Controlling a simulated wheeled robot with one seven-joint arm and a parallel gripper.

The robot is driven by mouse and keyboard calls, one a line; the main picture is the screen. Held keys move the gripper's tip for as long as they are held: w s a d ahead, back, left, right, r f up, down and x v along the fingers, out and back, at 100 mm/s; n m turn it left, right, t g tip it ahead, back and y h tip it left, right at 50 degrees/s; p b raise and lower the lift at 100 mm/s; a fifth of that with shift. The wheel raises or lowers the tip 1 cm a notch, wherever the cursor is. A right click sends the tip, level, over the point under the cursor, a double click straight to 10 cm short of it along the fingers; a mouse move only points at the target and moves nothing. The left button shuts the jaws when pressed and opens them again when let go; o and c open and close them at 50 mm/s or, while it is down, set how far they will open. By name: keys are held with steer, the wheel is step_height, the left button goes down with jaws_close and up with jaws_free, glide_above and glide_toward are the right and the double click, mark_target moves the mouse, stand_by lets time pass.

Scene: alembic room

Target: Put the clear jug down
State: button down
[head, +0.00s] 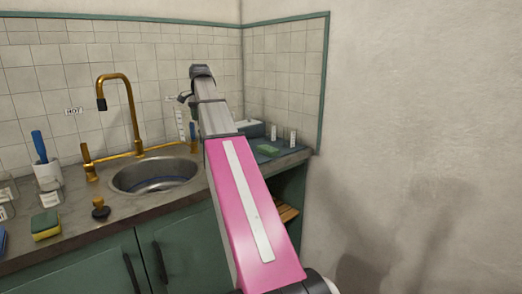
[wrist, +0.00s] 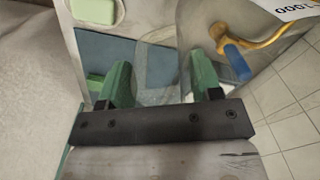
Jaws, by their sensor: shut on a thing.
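My gripper (wrist: 159,82) shows in the wrist view with its two green fingertips apart, shut on the clear jug (wrist: 160,62). The jug is see-through and its outline is faint; a pale band of it shows between the fingers. A blue-green mat (wrist: 100,55) lies behind the fingers. In the head view my arm reaches over the counter and hides most of the jug. I cannot tell whether the jug's base touches anything.
The sink (head: 155,175) with its gold tap (head: 135,115) is left of my arm. A yellow-green sponge (head: 45,224) and brush cup (head: 47,172) stand at left.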

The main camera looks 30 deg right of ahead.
steer(key=s+d+r+m, duration=0.2)
steer(key=d+m, duration=0.3)
steer(key=d, duration=0.8)
steer(key=d+f, duration=1.1)
steer(key=d, duration=0.1)
steer(key=shift+w+f, duration=0.2)
steer(key=shift+w, duration=0.1)
steer(key=shift+f, duration=0.1)
steer(key=shift+c, duration=1.5)
jaws_free()
step_height(320, 180, up, 12)
steer(key=shift+s, duration=0.2)
